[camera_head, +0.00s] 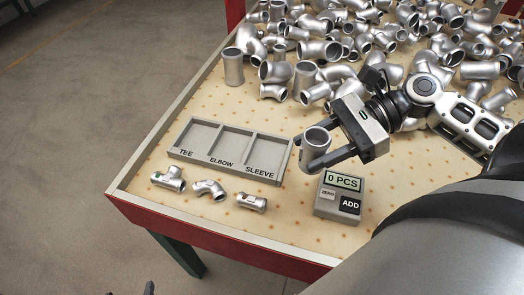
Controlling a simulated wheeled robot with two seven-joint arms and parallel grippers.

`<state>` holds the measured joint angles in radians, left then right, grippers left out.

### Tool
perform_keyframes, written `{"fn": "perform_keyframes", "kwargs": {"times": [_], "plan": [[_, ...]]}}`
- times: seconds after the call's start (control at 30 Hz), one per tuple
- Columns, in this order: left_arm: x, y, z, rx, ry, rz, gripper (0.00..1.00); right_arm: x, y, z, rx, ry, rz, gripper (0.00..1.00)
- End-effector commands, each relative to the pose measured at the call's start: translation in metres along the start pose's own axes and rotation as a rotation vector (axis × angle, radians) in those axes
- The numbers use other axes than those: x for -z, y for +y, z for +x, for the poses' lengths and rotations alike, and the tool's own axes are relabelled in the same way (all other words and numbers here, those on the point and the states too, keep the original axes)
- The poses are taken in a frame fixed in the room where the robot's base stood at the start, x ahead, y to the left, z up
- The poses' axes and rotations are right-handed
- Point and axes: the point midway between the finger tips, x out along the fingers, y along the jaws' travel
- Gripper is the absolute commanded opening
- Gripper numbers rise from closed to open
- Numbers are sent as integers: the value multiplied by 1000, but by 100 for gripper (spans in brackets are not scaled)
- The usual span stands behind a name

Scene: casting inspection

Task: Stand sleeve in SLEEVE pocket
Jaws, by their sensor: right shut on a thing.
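My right gripper (316,148) is shut on a grey metal sleeve (314,137), a short open tube held roughly upright. The held sleeve is just right of the SLEEVE pocket (265,157), by the right end of the grey pocket tray (225,168). The tray has three pockets labelled TEE, ELBOW and SLEEVE, and all three look empty. The sleeve's lower end is partly hidden by the gripper fingers. Two dark tips at the bottom edge look like my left gripper (130,290), with a gap between them and nothing in it.
A small tee (169,179), an elbow (209,189) and a sleeve-like piece (250,203) lie in front of the tray. A counter box (340,195) reads 0 PCS. Many metal castings pile up at the back, with one tube (233,67) standing at the left.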

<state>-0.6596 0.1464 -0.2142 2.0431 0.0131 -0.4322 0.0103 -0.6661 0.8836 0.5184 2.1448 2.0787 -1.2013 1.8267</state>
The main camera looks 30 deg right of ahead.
Motion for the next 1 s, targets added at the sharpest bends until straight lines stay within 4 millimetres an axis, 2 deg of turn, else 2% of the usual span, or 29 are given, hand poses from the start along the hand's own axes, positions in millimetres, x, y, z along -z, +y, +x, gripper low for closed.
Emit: {"fn": "perform_keyframes", "kwargs": {"times": [0.1,0.23,0.4,0.67,0.7,0.9,1.0], "plan": [[-2,0,1,-1,-4,0,69,2,1,-8,38,-23,21,3],[-7,0,4,-2,-6,1,69,6,-10,-4,48,-31,23,3],[-15,2,8,-8,-9,-1,69,16,-44,13,50,-28,20,3],[-14,4,10,-17,12,-13,69,26,-87,35,52,-31,21,3],[-15,4,12,-19,15,-15,69,35,-93,42,53,-33,25,3],[-13,5,14,-26,30,-31,69,60,-117,63,50,-32,25,3],[-12,6,14,-26,33,-39,69,67,-123,68,50,-31,26,3]]}}
